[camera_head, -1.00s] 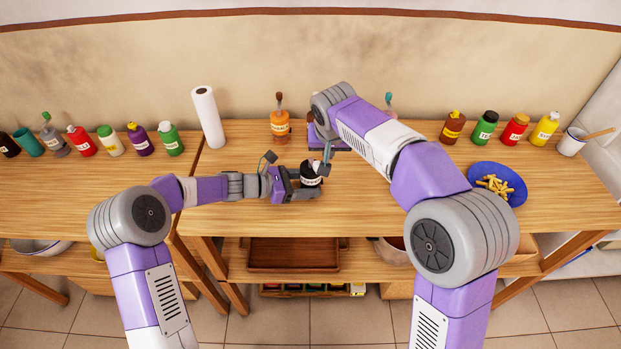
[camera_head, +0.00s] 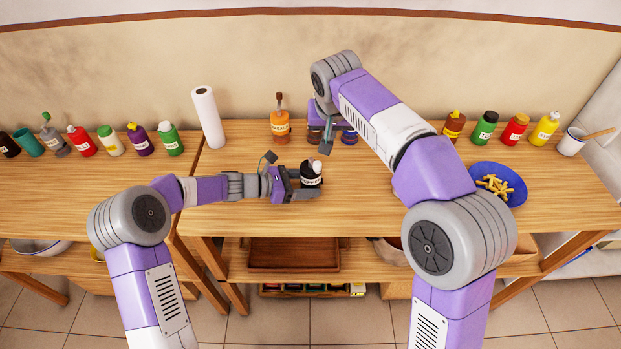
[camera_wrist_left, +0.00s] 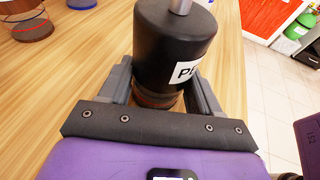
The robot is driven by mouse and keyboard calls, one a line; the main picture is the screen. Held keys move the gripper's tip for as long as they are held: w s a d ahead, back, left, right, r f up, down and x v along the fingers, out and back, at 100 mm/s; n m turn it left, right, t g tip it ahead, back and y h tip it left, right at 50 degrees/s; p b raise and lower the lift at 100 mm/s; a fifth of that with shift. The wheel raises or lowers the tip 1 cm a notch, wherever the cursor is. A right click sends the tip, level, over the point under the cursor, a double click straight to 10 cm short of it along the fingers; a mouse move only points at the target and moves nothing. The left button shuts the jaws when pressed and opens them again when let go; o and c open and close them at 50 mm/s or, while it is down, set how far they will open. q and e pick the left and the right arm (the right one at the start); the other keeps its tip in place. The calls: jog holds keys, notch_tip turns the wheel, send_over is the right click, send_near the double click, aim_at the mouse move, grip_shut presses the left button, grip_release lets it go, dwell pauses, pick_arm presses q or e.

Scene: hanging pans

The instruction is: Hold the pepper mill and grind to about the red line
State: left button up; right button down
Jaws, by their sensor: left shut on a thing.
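In the left wrist view the mill (camera_wrist_left: 172,45) shows a black body, a brown lower part and a silver shaft on top. The left fingers (camera_wrist_left: 160,95) are shut around its lower part. A glass with a red line and dark contents (camera_wrist_left: 28,22) stands beyond it.
An orange bottle (camera_head: 280,125) and a paper roll (camera_head: 208,117) stand at the back. A blue plate of fries (camera_head: 497,184) is at the right. The table front left of centre is clear.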

pick_arm(q)
jog(key=o, duration=1.2)
jog(key=shift+c, duration=0.2)
